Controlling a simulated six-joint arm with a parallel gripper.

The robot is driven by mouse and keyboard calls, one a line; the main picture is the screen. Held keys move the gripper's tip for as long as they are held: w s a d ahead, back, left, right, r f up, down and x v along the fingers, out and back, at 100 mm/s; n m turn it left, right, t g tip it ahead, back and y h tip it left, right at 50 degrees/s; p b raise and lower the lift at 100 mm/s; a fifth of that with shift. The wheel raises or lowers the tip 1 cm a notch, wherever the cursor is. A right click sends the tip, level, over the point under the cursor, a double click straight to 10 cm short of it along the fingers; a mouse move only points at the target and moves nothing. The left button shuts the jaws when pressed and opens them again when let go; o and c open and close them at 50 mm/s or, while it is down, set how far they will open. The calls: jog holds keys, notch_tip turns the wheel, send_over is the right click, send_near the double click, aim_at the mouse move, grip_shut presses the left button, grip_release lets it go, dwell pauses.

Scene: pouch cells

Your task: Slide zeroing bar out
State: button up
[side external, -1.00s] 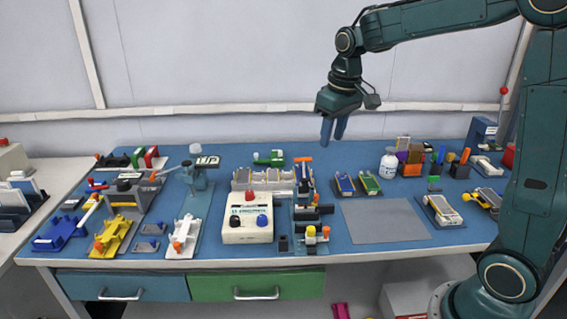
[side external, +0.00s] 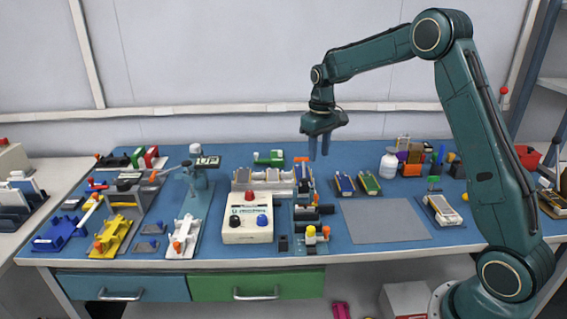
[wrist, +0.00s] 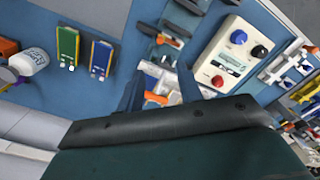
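My gripper (side external: 319,155) is open and empty, with its two fingers apart and pointing down above the back middle of the bench. In the wrist view my gripper (wrist: 158,90) shows both fingers, with an orange-ended piece (wrist: 154,98) seen between them, below. In the side view a dark fixture (side external: 303,195) with an orange top piece (side external: 302,159) stands just left of and below the fingertips. I cannot tell for sure which part is the zeroing bar. A gauge stand (side external: 196,175) with a small display stands farther left.
A white control box (side external: 247,233) with red and blue knobs sits left of the dark fixture. Two small blue and green trays (side external: 368,183) lie to its right, near a white bottle (side external: 388,166). A grey mat (side external: 385,222) at the front right is bare.

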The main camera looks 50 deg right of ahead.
aim_at(316, 194)
notch_tip(316, 194, down, 14)
jog(key=shift+r, duration=0.15)
dwell(0.7)
jog(key=shift+c, duration=0.5)
grip_shut()
